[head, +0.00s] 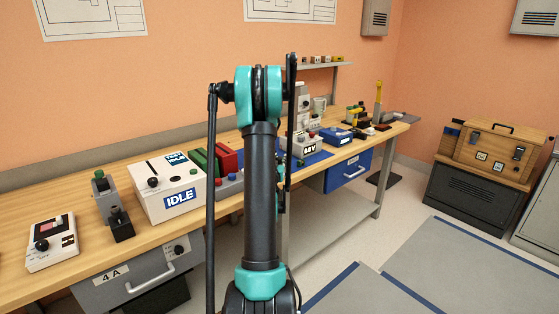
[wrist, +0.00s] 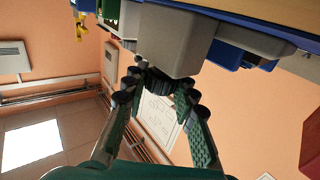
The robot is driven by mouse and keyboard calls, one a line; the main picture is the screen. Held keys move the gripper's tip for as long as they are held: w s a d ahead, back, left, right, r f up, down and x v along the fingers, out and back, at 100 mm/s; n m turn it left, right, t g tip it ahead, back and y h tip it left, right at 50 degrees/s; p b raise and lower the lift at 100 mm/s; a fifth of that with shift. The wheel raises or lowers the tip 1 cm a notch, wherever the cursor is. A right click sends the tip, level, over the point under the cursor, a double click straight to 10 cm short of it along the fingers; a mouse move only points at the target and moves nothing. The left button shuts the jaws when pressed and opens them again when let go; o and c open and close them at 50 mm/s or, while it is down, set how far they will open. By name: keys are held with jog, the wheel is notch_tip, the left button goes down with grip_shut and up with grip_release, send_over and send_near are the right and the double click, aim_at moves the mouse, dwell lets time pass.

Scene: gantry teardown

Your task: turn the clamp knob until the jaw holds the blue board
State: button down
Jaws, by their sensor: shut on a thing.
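In the wrist view my gripper (wrist: 160,82) reaches up from the bottom, its two green, dark-jointed fingers closed around a small dark knob (wrist: 154,77). The knob sits against a plain grey block (wrist: 175,38), which looks like the clamp's body. In the head view my own arm stands in front of the gripper and the knob, so neither can be made out there. The blue board cannot be picked out for sure, nor can the jaw's gap. A flat blue strip (wrist: 255,10) lies above the block in the wrist view.
On the wooden bench (head: 75,261) stand a white IDLE box (head: 171,187), red and green blocks (head: 226,158) and a white ABV box (head: 307,145), close around my arm. A blue drawer (head: 347,171) hangs under the bench.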

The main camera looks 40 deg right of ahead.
jog(key=shift+m+g+h, duration=0.4)
jog(key=shift+g, duration=0.3)
jog(key=c, duration=1.2)
grip_release()
jog(key=shift+r, duration=0.15)
notch_tip(320, 180, up, 10)
jog(key=shift+f, duration=0.15)
